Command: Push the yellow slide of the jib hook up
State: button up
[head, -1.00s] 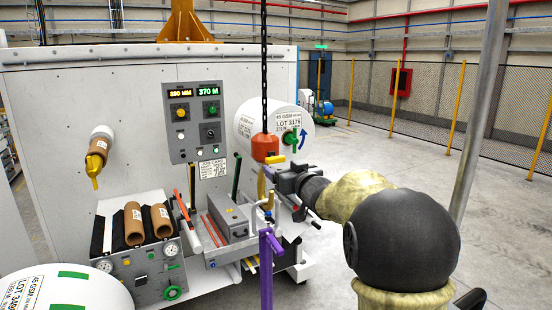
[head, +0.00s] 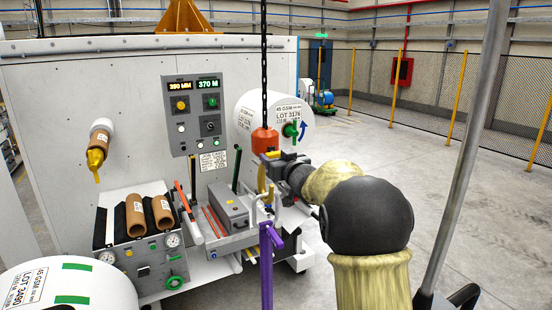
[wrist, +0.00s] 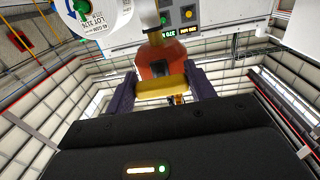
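The jib hook hangs on a black chain, with an orange body (head: 264,141) and a yellow hook part (head: 262,180) below it. In the wrist view the orange body (wrist: 155,60) is straight ahead, with the yellow slide (wrist: 162,88) as a bar across its lower side. My gripper (head: 277,160) is at the right of the hook in the head view. In the wrist view the dark fingers of my gripper (wrist: 161,85) stand at both ends of the slide and seem to press on it. The contact faces are hidden.
A purple post (head: 266,265) and a grey box on a bench (head: 225,208) are close below the hook. A white roll (head: 258,112) hangs behind it, beside the control panel (head: 195,115). A grey pole (head: 465,160) stands right of my arm. Floor farther right is clear.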

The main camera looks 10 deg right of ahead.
aim_at(271, 143)
jog(key=shift+c, duration=0.7)
jog(key=shift+r+p, duration=1.25)
jog(key=shift+r, duration=0.5)
jog(key=o, duration=1.4)
jog(key=shift+s, duration=0.1)
jog(key=shift+f, duration=0.1)
